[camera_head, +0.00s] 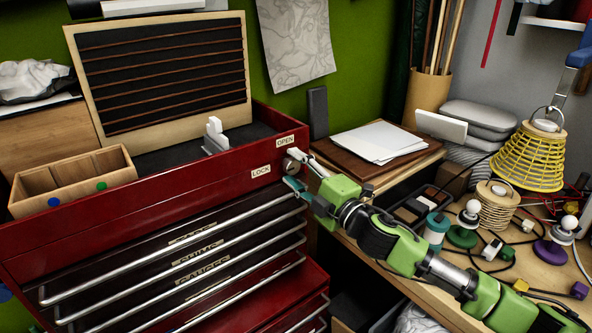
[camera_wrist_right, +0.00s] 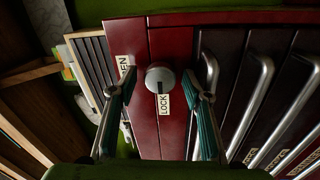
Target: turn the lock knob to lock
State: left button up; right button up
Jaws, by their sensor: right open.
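The lock knob (camera_wrist_right: 159,77) is a round silver knob on the front of the red tool chest (camera_head: 150,225). In the wrist view a dark mark on its face runs toward the LOCK label (camera_wrist_right: 163,104); the OPEN label (camera_wrist_right: 124,66) is on its other side. In the head view the knob (camera_head: 290,163) sits at the chest's right front corner, partly covered by my fingers. My right gripper (camera_head: 299,171) is open, with one finger on each side of the knob in the wrist view (camera_wrist_right: 163,82). I cannot tell whether the fingers touch it. My left gripper is out of view.
Chest drawers with long silver handles (camera_head: 190,243) lie below the knob. A wooden organiser box (camera_head: 75,180) and a slotted panel (camera_head: 160,75) stand on the chest. The workbench at right holds a yellow basket (camera_head: 528,158), spools and papers (camera_head: 380,142), close to my right arm.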

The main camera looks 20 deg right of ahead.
dwell(0.3)
jog(key=m+b, duration=0.1)
jog(key=m, duration=0.3)
jog(key=shift+f, duration=0.1)
jog(key=m+h, duration=0.1)
jog(key=m, duration=0.3)
jog(key=shift+m+b, duration=0.3)
jog(key=shift+b, duration=0.1)
jog(key=m, duration=0.5)
jog(key=shift+b, duration=0.3)
jog(key=m, duration=0.5)
jog(key=shift+h, duration=0.4)
jog(key=b+v, duration=0.6)
jog(key=v, duration=0.8)
jog(key=w+d+f+m+g+h+b, duration=0.1)
jog(key=w+d+f+h, duration=0.15)
jog(key=f, duration=0.55)
jog(key=w+d+f+m+g+h, duration=0.1)
jog(key=d+f, duration=0.3)
jog(key=f, duration=0.4)
jog(key=s+d+f+g+h, duration=0.1)
jog(key=f+g, duration=0.1)
jog(key=f, duration=0.8)
jog(key=s+d+f+g+b, duration=0.1)
jog(key=s+f+g, duration=0.1)
jog(key=f, duration=0.9)
jog(key=shift+s+h, duration=0.25)
jog(key=shift+h, duration=0.1)
